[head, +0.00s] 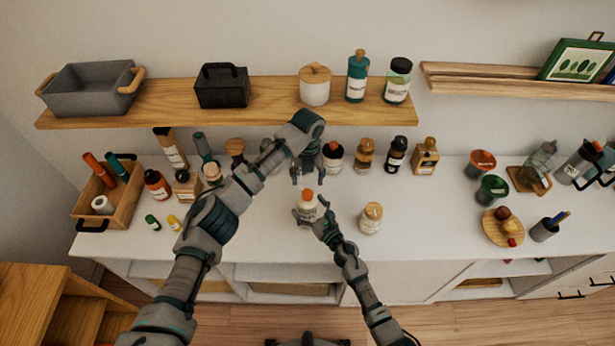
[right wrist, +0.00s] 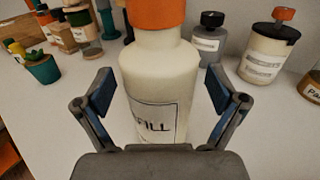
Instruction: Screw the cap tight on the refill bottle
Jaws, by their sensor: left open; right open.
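The refill bottle (right wrist: 158,85) is cream-white with a label reading "FILL" and stands upright on the white counter. Its orange cap (right wrist: 158,12) sits on top, and it also shows in the head view (head: 307,195). My right gripper (right wrist: 160,100) is open, with one finger on each side of the bottle body and visible gaps between. In the head view my right gripper (head: 318,224) is at the bottle's lower right. My left gripper (head: 308,180) is open and points down just above the cap. Whether the cap is fully seated cannot be told.
A cream bottle with a tan cap (head: 371,218) stands to the right on the counter. Several bottles line the back, including a dark-capped one (head: 333,157). A wooden caddy (head: 107,207) is at the left. A wooden shelf (head: 270,105) hangs above.

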